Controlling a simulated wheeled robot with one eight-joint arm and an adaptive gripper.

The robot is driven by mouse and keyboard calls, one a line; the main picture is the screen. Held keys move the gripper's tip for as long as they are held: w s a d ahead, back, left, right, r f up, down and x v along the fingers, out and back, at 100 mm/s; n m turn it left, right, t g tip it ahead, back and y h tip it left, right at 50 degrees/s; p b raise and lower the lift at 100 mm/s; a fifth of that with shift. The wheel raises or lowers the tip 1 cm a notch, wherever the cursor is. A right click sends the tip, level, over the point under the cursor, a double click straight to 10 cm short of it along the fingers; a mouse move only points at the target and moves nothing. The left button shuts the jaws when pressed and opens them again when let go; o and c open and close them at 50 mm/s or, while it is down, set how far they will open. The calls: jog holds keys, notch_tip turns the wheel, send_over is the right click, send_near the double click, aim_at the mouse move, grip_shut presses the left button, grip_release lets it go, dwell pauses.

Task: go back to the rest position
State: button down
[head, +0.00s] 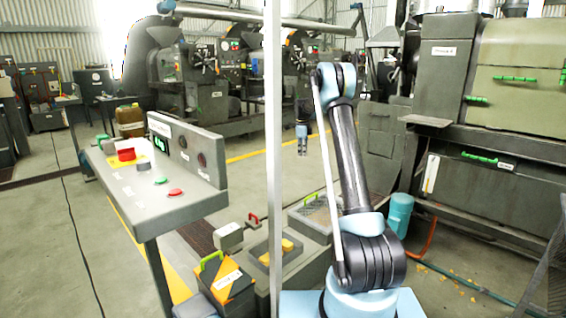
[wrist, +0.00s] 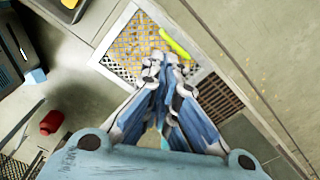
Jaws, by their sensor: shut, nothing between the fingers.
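My gripper (wrist: 163,68) shows in the wrist view with its two fingers together and nothing held between them. It points down over a grey unit with a mesh top (wrist: 128,42) and a yellow-green handle (wrist: 178,42). In the head view my gripper (head: 301,150) is small and hangs in the air beyond the pale vertical pole, left of my raised arm. The mesh-topped unit (head: 318,208) also shows in the head view, low down behind my arm. How far the fingers are above the mesh cannot be told.
A control desk (head: 190,205) with a red knob (head: 126,155) stands at left. A dark box with a green handle (head: 222,285) sits on the floor. A large grey machine (head: 520,100) stands at right. The pale pole (head: 273,100) stands close in front. Open floor (head: 60,230) lies far left.

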jog(key=s+d+r+n, duration=0.2)
jog(key=s+r+n, duration=0.1)
jog(key=s+r, duration=0.4)
jog(key=s+d+r+n, duration=0.2)
jog(key=s+r, duration=0.3)
jog(key=s, duration=0.4)
jog(key=s+d+r+n+t, duration=0.1)
jog(key=s+r+n, duration=0.15)
jog(key=s, duration=0.75)
jog(key=s+d+r+n, duration=0.1)
jog(key=s+n, duration=0.2)
jog(key=s, duration=0.6)
jog(key=s+d+f+n, duration=0.1)
jog(key=s+f+n, duration=0.2)
jog(key=s, duration=0.6)
jog(key=s+d+f+n, duration=0.1)
jog(key=s+f+n, duration=0.15)
jog(key=s, duration=0.75)
jog(key=s+f+n+t, duration=0.1)
jog(key=s+f+n, duration=0.4)
jog(key=s+f, duration=0.6)
jog(key=s, duration=0.3)
jog(key=shift+d+f, duration=0.3)
jog(key=shift+f, duration=0.05)
jog(key=shift+s, duration=0.1)
